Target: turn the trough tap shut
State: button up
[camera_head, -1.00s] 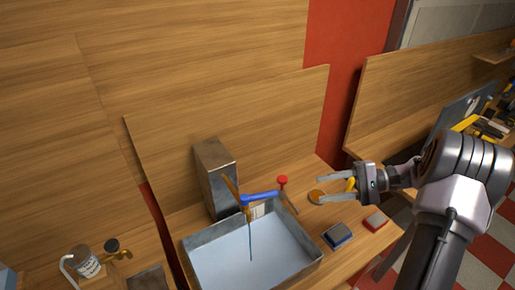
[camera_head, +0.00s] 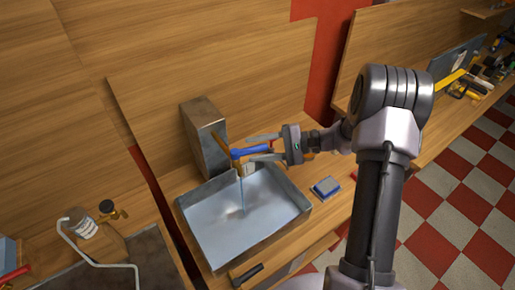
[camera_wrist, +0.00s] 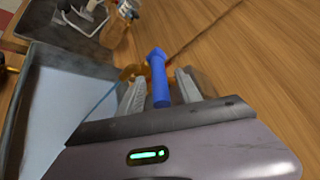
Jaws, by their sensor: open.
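A thin stream of water (camera_head: 241,192) runs from the tap into the trough. My gripper (camera_head: 252,149) is open, with one finger on each side of the lever. In the wrist view the blue lever (camera_wrist: 158,80) stands between the two fingers of my gripper (camera_wrist: 161,84), with a narrow gap on either side. The brass body is partly hidden behind the lever there. The trough (camera_wrist: 30,85) shows at the left of the wrist view.
A metal box (camera_head: 204,137) stands behind the trough. In the wrist view a bottle (camera_wrist: 118,25) stands beyond the lever. A wooden panel rises behind the bench.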

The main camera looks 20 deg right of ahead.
grip_shut()
dwell(1.4)
